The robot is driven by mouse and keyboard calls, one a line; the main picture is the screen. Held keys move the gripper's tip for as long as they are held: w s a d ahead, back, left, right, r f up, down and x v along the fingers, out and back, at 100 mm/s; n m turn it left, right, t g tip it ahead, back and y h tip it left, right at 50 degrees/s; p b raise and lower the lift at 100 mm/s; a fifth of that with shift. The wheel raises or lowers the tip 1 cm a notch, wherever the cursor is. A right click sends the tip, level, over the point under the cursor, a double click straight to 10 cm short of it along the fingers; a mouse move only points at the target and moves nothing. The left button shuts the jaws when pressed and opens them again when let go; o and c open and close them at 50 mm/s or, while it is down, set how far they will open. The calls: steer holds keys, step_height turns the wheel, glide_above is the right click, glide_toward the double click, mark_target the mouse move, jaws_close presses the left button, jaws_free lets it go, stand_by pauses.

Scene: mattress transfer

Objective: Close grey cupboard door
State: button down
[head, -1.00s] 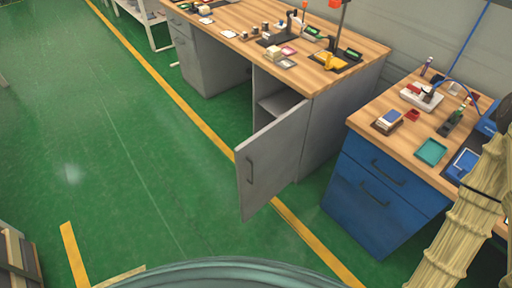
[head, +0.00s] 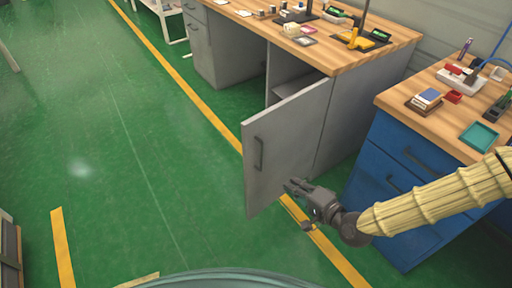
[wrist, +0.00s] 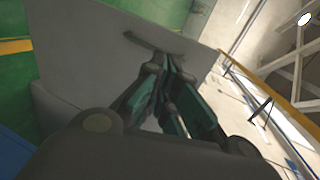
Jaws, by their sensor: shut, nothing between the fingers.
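The grey cupboard door (head: 290,143) stands wide open, swung out from the grey cupboard under the wooden workbench. A dark bar handle (head: 258,153) is on its outer face near the free edge. My gripper (head: 290,187) is shut and empty, to the right of the door's lower part. In the wrist view my gripper (wrist: 163,62) points at the grey door panel (wrist: 80,85), and a dark handle (wrist: 150,45) shows just beyond the fingertips. I cannot tell whether the fingers touch the door.
A blue drawer cabinet (head: 395,185) with a wooden top stands to the right of the door, beside my arm. The wooden workbench (head: 400,38) carries several small items. Green floor (head: 130,150) with yellow lines is clear on the left.

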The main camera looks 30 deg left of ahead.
mark_target(250, 129)
steer(key=w+a+r+y+b, duration=0.3)
steer(key=a+r, duration=0.2)
steer(key=r, duration=0.1)
steer(key=x, duration=1.3)
steer(key=shift+r, duration=0.3)
steer(key=shift+w+a, duration=0.15)
steer(key=shift+a, duration=0.3)
steer(key=shift+a+t, duration=0.15)
steer(key=shift+t, duration=0.15)
